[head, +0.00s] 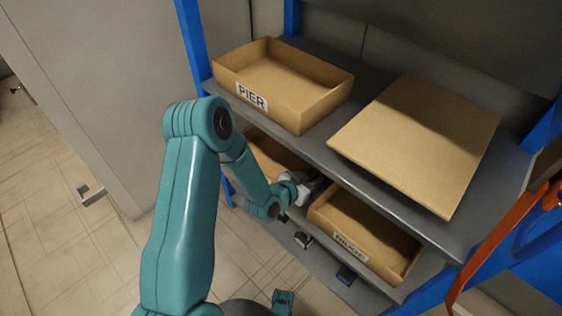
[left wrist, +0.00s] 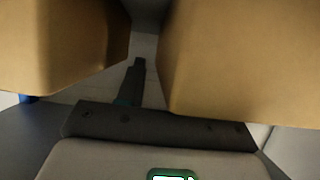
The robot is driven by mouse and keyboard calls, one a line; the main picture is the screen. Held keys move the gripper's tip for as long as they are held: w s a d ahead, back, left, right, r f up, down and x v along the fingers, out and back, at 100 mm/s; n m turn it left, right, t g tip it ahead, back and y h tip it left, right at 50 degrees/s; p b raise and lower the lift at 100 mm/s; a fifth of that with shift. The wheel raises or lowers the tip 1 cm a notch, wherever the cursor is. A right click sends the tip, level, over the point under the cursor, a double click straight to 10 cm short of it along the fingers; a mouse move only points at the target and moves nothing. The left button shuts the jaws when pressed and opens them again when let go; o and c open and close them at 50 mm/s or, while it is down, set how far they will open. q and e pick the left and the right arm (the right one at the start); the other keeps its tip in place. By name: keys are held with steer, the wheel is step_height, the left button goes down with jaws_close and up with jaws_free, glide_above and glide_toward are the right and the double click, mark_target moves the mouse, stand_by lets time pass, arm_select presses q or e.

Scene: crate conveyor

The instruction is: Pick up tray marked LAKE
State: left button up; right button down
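No label reading LAKE is legible in either view. On the lower shelf, a cardboard tray (head: 262,150) at the left is mostly hidden by my left arm and the upper shelf, its label unseen. A second lower tray (head: 335,222) to its right has a blurred label that looks like RIDGE. My left gripper (head: 316,184) is at the lower shelf, between these two trays. In the left wrist view, cardboard walls stand close on the left (left wrist: 60,50) and right (left wrist: 235,65). One dark finger (left wrist: 134,85) shows between them; the other is hidden. Contact is unclear.
A tray marked PIER (head: 315,115) stands on the upper shelf (head: 395,208). Blue posts (head: 194,45) frame the rack. An orange bar (head: 505,235) is at the right.

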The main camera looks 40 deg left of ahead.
arm_select(q)
steer(key=shift+w, duration=0.15)
jaws_close()
stand_by(1.4)
